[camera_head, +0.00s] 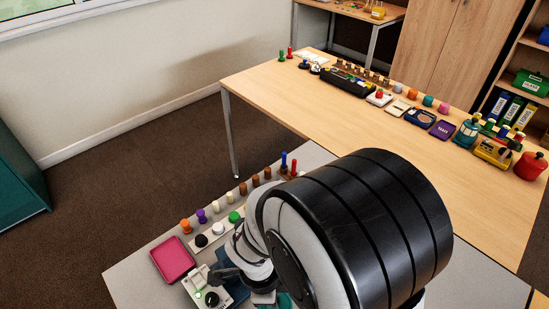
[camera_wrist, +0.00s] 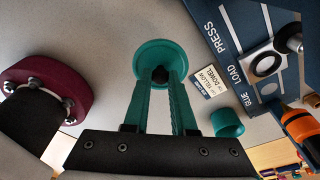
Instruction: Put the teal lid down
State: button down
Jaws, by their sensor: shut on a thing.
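The round teal lid (camera_wrist: 160,48) is at the top middle of the wrist view, with a dark knob at its centre. My gripper (camera_wrist: 161,82) has two long teal fingers shut on this knob. Pale grey table surface shows around the lid; I cannot tell whether the lid touches it. In the head view my arm covers much of the near table, and I cannot make out the lid or the fingertips there.
In the wrist view, a dark red round piece (camera_wrist: 62,85) is at left. A label card (camera_wrist: 211,81), a blue board (camera_wrist: 232,38) with printed words, a small teal cylinder (camera_wrist: 228,123) and an orange piece (camera_wrist: 303,129) are at right. A pink tray (camera_head: 172,259) lies on the near table.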

jog(key=f, duration=0.2)
jog(key=a+f, duration=0.1)
jog(key=f, duration=0.1)
jog(key=shift+a+f, duration=0.15)
jog(key=shift+f, duration=0.25)
jog(key=shift+f, duration=0.15)
jog(key=c, duration=0.7)
grip_release()
jog(key=shift+c, duration=0.2)
notch_tip(320, 180, up, 12)
jog(key=a, duration=0.1)
jog(key=s+d+r+n+y, duration=0.3)
jog(key=s+d+r+n, duration=0.5)
jog(key=s+d+n, duration=0.2)
jog(key=shift+r+n+y, duration=0.15)
jog(key=shift+n+y, duration=0.15)
jog(key=shift+n, duration=0.9)
